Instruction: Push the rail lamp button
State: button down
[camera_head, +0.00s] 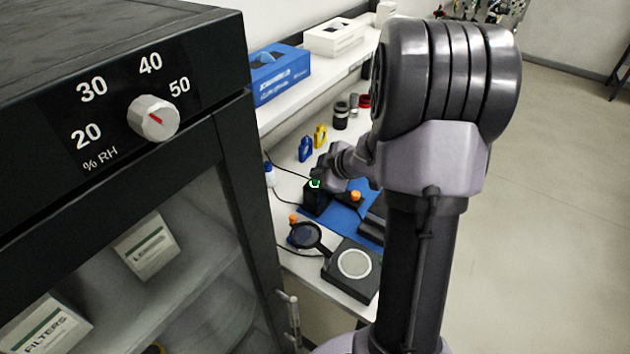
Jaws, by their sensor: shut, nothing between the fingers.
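A small black box (316,202) stands on the bench at the near end of a blue mat. A green-lit round button (314,184) shows on its top; I take this to be the rail lamp button. My gripper (321,181) is at the end of my arm, which reaches over the bench from the right. Its shut fingertips are at or just beside the button. I cannot tell whether they touch it. My wrist hides part of the box's surroundings.
A dark cabinet with a humidity dial (154,118) fills the left. On the bench are a magnifier (305,235), a black unit with a pale disc (354,264), blue (305,149) and yellow (320,136) holders, and dark cylinders (341,115). Boxes stand on the shelf behind.

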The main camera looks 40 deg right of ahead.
dwell(0.6)
jog(key=shift+f, duration=0.45)
jog(key=shift+f+b, duration=0.25)
jog(key=shift+b, duration=0.15)
jog(key=shift+r, duration=0.1)
jog(key=shift+r+p, duration=0.6)
jog(key=shift+p, duration=0.3)
notch_tip(320, 180, up, 6)
jog(key=p, duration=0.6)
jog(key=shift+p, duration=0.35)
